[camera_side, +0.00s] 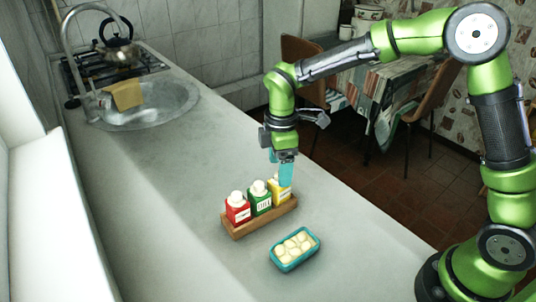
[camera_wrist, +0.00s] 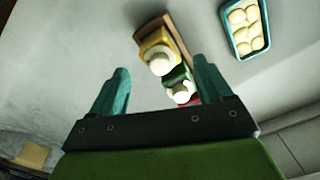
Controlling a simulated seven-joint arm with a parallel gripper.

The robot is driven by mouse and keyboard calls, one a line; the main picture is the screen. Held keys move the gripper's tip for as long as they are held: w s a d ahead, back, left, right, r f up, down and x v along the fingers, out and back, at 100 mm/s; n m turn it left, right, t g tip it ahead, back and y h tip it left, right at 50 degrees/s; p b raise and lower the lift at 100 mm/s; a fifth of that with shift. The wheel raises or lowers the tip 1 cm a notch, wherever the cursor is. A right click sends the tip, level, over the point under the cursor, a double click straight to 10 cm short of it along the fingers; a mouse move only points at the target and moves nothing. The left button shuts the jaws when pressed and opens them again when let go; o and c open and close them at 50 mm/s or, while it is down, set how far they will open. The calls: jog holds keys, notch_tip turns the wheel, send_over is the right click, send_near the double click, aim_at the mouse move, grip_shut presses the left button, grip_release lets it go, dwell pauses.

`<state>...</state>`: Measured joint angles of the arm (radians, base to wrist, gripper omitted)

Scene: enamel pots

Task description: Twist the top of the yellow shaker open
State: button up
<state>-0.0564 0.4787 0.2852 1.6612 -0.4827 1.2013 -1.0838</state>
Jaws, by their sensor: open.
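The yellow shaker (camera_side: 281,190) stands at the right end of a small wooden rack, partly hidden by my gripper in the side view. In the wrist view the yellow shaker (camera_wrist: 156,46) shows its round white top (camera_wrist: 160,63). My gripper (camera_side: 286,173) hangs just above and beside the yellow shaker. In the wrist view its two teal fingers (camera_wrist: 156,90) are spread apart with nothing between their tips. The white top lies ahead of the gap between them. I cannot tell whether the top is loose.
The wooden rack (camera_side: 250,226) also holds a green shaker (camera_side: 260,203) and a red shaker (camera_side: 237,210), close beside the yellow one. A teal carton of eggs (camera_side: 294,249) lies in front of it. The counter towards the sink (camera_side: 150,104) is clear.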

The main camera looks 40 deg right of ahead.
jog(key=shift+r, duration=2.8)
notch_tip(320, 180, up, 16)
jog(key=s+d+f+m+t+y, duration=0.1)
jog(key=s+d+f+m+t, duration=0.2)
jog(key=s+m, duration=0.5)
jog(key=s+d+f+m+t+y, duration=0.1)
jog(key=s+d+f+m+t, duration=0.3)
jog(key=s+m, duration=0.5)
jog(key=shift+s+d+f, duration=0.6)
jog(key=shift+s+d, duration=0.25)
jog(key=shift+s, duration=0.1)
